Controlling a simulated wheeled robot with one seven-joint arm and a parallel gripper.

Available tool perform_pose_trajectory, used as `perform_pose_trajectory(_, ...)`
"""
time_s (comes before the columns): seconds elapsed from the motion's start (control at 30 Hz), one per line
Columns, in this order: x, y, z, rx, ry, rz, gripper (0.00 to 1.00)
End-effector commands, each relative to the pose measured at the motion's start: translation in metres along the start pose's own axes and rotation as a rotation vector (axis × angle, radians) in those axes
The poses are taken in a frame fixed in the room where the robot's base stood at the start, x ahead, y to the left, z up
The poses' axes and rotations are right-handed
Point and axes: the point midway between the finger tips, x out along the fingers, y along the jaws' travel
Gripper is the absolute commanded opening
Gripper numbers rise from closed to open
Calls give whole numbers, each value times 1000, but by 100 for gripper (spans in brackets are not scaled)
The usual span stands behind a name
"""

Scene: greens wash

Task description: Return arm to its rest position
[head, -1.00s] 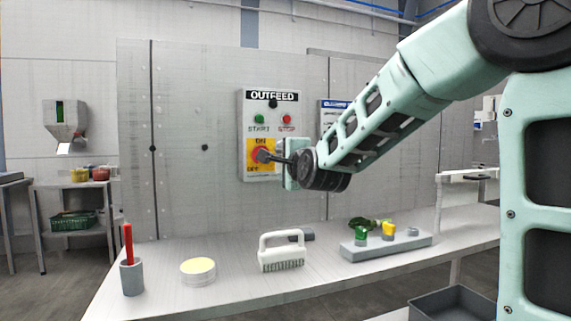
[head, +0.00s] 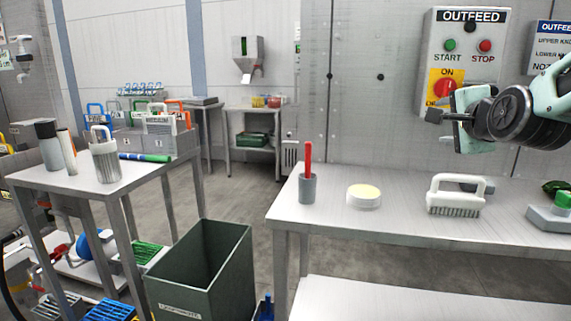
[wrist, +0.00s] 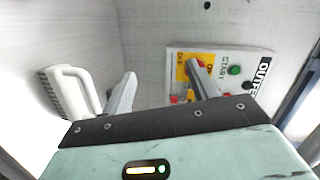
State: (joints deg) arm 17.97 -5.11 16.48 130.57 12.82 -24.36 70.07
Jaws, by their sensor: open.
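My gripper (head: 434,116) is at the right of the head view, in front of the grey wall and just below the OUTFEED panel (head: 465,22). Its fingers stand apart with nothing between them, as the wrist view of my gripper (wrist: 163,86) also shows. The panel's red knob on its yellow plate (head: 437,90) is partly hidden behind my gripper. The wrist view shows the panel (wrist: 232,56) beyond the right finger, and the fingers look clear of it. My arm runs off the right edge of the head view.
A side table (head: 130,180) with containers is farther left.

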Motion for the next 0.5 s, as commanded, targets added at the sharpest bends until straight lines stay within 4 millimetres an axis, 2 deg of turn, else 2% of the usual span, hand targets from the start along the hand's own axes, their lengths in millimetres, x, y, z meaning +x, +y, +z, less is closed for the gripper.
perform_pose_trajectory(0.03, -6, 17, 33, -89, -81, 62, 59)
perform_pose_trajectory(0.1, -19, 43, 76, -237, -202, 150, 59)
perform_pose_trajectory(0.17, -35, 67, 110, -370, -313, 217, 59)
perform_pose_trajectory(0.2, -48, 83, 132, -463, -390, 257, 59)
perform_pose_trajectory(0.3, -88, 123, 177, -707, -595, 338, 59)
perform_pose_trajectory(0.4, -136, 162, 210, -953, -811, 394, 59)
perform_pose_trajectory(0.5, -182, 196, 227, -1177, -1011, 424, 59)
